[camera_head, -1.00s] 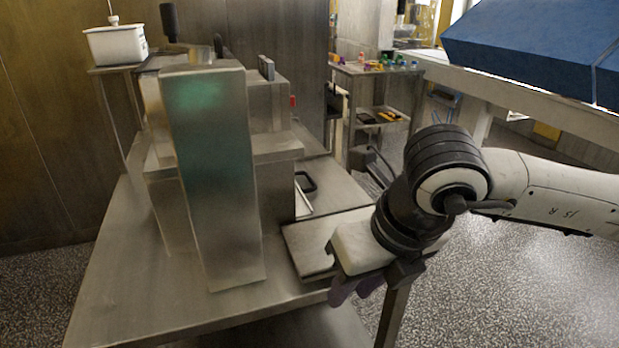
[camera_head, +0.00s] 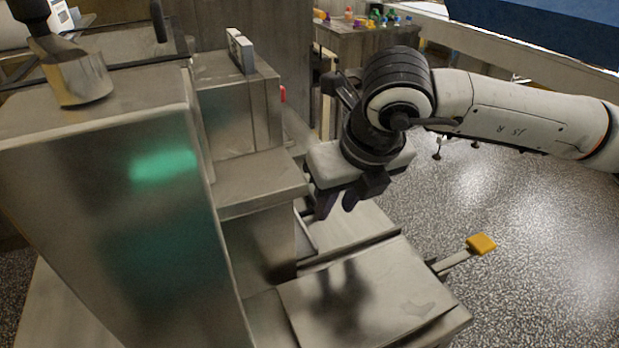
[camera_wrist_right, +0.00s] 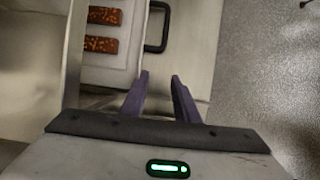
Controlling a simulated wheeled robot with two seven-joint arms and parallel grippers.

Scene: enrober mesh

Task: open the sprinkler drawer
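My right gripper (camera_head: 337,204) hangs over the machine's right side, fingers pointing down. In the right wrist view its two purple fingers (camera_wrist_right: 161,80) stand apart with nothing between them. Beyond the fingertips is a black loop handle (camera_wrist_right: 165,28) on a pale metal surface. I cannot tell whether this handle belongs to the sprinkler drawer. Left of it, brown speckled bars (camera_wrist_right: 102,45) lie in a light tray (camera_wrist_right: 120,65). In the head view the handle is hidden behind my gripper and wrist. My left gripper is not in view.
The steel machine housing (camera_head: 120,210) fills the left. A flat metal plate (camera_head: 400,290) lies in front, below my gripper. A yellow-tipped lever (camera_head: 481,244) sticks out at its right. A shelf with colourful items (camera_head: 365,20) stands behind. Open floor is at right.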

